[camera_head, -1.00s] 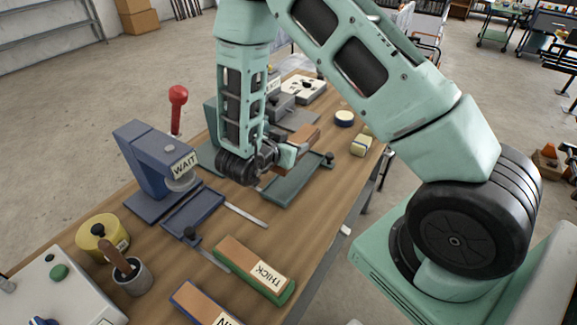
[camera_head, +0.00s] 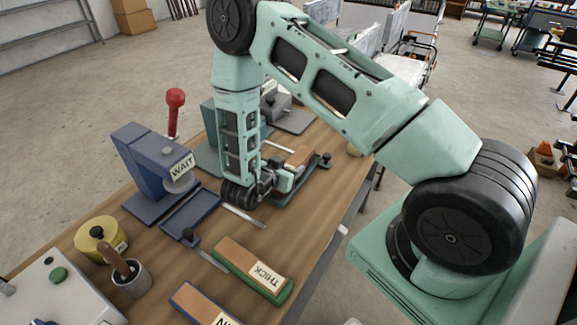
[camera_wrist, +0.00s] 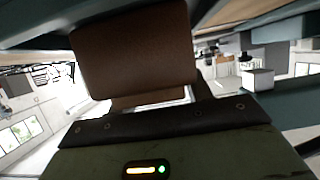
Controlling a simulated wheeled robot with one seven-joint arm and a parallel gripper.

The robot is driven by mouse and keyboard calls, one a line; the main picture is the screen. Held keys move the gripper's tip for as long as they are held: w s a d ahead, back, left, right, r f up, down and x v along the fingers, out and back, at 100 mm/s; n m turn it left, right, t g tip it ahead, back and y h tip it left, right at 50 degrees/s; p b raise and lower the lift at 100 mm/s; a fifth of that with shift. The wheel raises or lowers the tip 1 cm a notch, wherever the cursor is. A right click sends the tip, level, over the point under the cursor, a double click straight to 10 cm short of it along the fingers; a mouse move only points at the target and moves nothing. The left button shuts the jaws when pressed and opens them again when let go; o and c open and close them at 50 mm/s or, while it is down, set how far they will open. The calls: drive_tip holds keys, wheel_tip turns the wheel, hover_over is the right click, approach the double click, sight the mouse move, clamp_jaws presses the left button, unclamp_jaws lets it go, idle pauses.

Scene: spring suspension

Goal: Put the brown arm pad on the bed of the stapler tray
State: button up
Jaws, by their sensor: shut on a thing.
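The brown arm pad (camera_head: 300,156) is held by my gripper (camera_head: 284,178), just above or on the green tray (camera_head: 316,170); whether it touches the bed cannot be told. In the wrist view the brown pad (camera_wrist: 135,50) fills the upper middle. My gripper is shut on it, with the fingers partly hidden by the wrist. The pad and my arm cover much of the tray bed. A dark knob (camera_head: 325,158) shows at the tray's far right end.
A blue press (camera_head: 150,165) labelled WAIT stands to the left with its blue tray (camera_head: 190,215). A pad labelled THICK (camera_head: 250,270) lies nearer. A yellow tin (camera_head: 100,237) and a grey pot (camera_head: 130,278) stand front left. Bare wood separates the THICK pad from the green tray.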

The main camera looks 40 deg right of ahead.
drive_tip(key=o, duration=1.1)
drive_tip(key=shift+f, duration=0.1)
drive_tip(key=shift+a+r, duration=0.15)
drive_tip(key=shift+r, duration=0.1)
drive_tip(key=b+v, duration=0.2)
drive_tip(key=v, duration=0.9)
drive_tip(key=shift+s+a+r, duration=0.2)
drive_tip(key=shift+a, duration=0.1)
